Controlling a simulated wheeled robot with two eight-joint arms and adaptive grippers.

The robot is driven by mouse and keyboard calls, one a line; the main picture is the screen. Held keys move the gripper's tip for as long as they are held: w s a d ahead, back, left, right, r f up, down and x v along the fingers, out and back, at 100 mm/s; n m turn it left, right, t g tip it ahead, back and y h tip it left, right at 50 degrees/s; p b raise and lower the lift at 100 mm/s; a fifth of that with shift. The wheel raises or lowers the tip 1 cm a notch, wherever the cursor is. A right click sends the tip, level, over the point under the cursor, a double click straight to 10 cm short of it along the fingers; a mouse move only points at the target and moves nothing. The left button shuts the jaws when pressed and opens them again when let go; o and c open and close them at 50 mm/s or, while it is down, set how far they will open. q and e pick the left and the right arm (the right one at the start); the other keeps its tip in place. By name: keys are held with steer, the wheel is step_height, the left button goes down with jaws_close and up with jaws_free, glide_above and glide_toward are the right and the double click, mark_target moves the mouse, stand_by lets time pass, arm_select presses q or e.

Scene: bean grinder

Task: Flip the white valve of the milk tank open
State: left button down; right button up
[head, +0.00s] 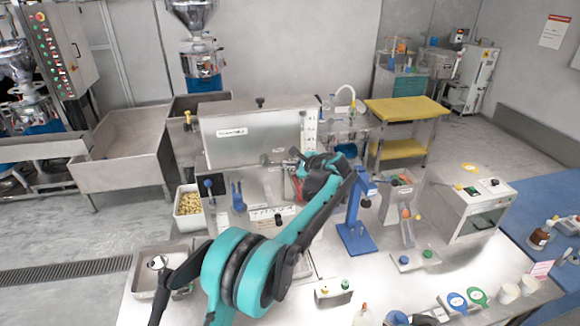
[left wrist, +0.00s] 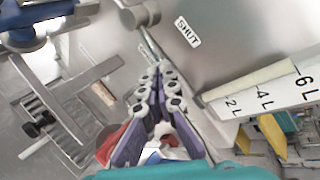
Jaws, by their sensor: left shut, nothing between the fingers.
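The milk tank (head: 250,135) is a large steel box in the middle of the head view. Its wall (left wrist: 245,50) fills the upper right of the left wrist view, with a white SHUT label (left wrist: 187,31). A pale round fitting (left wrist: 140,15) with a thin stem sits beside that label and looks like the valve; its lever position is unclear. My left gripper (head: 297,160) is in front of the tank's lower right part. In the left wrist view its dark fingers (left wrist: 165,82) are together and empty, just below the stem; contact cannot be told. My right gripper is not seen.
A white scale marked 2L, 4L and 6L (left wrist: 265,96) stands close right of the fingers. A blue stand (head: 356,235) is right of my forearm. A white bin of pale pieces (head: 188,208) is at the left. The front steel tabletop has some clear room.

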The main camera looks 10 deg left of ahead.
arm_select(q)
steer(key=shift+s+a+f+m+y+b, duration=0.1)
steer(key=shift+a+f+m+y+b, duration=0.15)
steer(key=shift+f+m+y+b, duration=0.4)
steer(key=shift+s+a+f+m+y+b, duration=0.1)
steer(key=shift+a+f+m+y+b, duration=0.15)
steer(key=shift+f+b, duration=0.65)
steer(key=shift+s+a+f+m+y+b, duration=0.1)
steer(key=shift+a+f+m+y+b, duration=0.15)
steer(key=shift+f+y+b, duration=0.4)
steer(key=shift+f, duration=0.2)
steer(key=shift+r, duration=0.2)
steer(key=shift+r+p, duration=0.4)
steer(key=shift+r, duration=0.25)
